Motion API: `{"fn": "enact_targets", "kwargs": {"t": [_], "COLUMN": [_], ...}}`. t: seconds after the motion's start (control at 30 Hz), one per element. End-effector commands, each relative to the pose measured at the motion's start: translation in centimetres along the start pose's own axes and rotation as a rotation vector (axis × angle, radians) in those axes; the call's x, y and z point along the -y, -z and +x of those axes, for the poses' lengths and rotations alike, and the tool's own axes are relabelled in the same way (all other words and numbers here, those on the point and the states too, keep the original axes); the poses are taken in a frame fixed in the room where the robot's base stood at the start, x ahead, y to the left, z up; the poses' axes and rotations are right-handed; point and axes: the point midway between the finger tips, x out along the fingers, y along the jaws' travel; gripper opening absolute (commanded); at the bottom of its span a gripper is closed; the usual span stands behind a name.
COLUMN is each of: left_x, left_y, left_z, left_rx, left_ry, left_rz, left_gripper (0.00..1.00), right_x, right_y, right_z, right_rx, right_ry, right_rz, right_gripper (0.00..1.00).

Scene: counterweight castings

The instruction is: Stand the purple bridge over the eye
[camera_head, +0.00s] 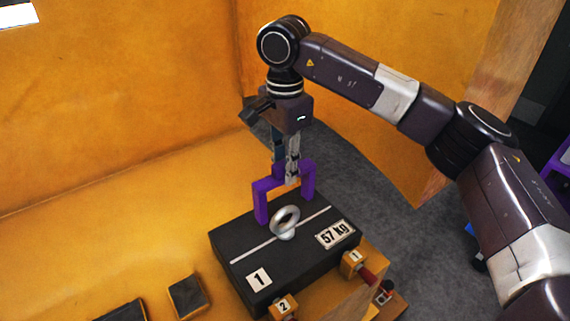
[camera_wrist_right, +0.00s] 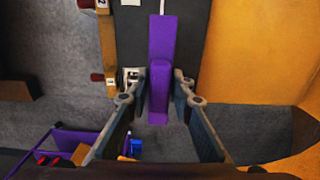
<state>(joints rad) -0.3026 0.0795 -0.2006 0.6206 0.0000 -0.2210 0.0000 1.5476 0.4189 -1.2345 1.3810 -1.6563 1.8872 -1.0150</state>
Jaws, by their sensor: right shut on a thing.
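The purple bridge (camera_head: 262,203) is upright, with its two legs pointing down. My right gripper (camera_head: 290,180) is shut on the middle of its top; in the right wrist view the bridge (camera_wrist_right: 160,40) lies between the two fingers (camera_wrist_right: 158,95). The eye (camera_head: 284,224) is a silvery ring on top of the dark casting (camera_head: 240,262), which carries a white line and the labels "1" and "57 kg". In the head view the bridge stands behind the eye. I cannot tell whether its legs touch the casting. My left gripper is out of view.
Yellow-orange blocks tagged "1" (camera_head: 354,260) and "2" (camera_head: 284,306) sit along the casting's near side. Smaller dark blocks (camera_head: 188,296) lie at the lower left. Orange walls (camera_head: 120,90) rise behind; grey floor (camera_head: 385,190) shows beyond the casting.

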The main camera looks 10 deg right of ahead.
Motion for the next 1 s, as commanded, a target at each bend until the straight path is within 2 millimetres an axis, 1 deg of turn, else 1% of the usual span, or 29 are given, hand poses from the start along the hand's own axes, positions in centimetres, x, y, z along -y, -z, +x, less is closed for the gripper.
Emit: {"fn": "enact_targets", "kwargs": {"t": [0.03, 0.13, 0.27, 0.6, 0.8, 1.0], "left_x": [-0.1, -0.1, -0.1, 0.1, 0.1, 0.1], "left_y": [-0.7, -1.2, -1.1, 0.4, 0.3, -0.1], "left_z": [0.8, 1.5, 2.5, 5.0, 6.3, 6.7], "left_rx": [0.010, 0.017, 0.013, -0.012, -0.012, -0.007], "left_ry": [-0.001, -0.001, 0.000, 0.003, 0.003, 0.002], "left_rz": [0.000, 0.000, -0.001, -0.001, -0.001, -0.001], "left_gripper": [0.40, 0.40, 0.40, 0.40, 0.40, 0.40], "right_x": [0.0, 0.0, 0.0, 0.0, 0.0, 0.0], "right_y": [0.0, 0.0, 0.0, 0.0, 0.0, 0.0], "right_z": [0.9, 1.9, 3.2, 6.6, 8.4, 9.1], "right_rx": [0.000, 0.000, -0.001, 0.000, 0.000, 0.000], "right_ry": [0.001, 0.001, 0.000, 0.001, 0.001, 0.001], "right_rz": [0.000, 0.000, 0.000, 0.000, 0.000, 0.000], "right_gripper": [0.00, 0.00, 0.00, 0.00, 0.00, 0.00]}}
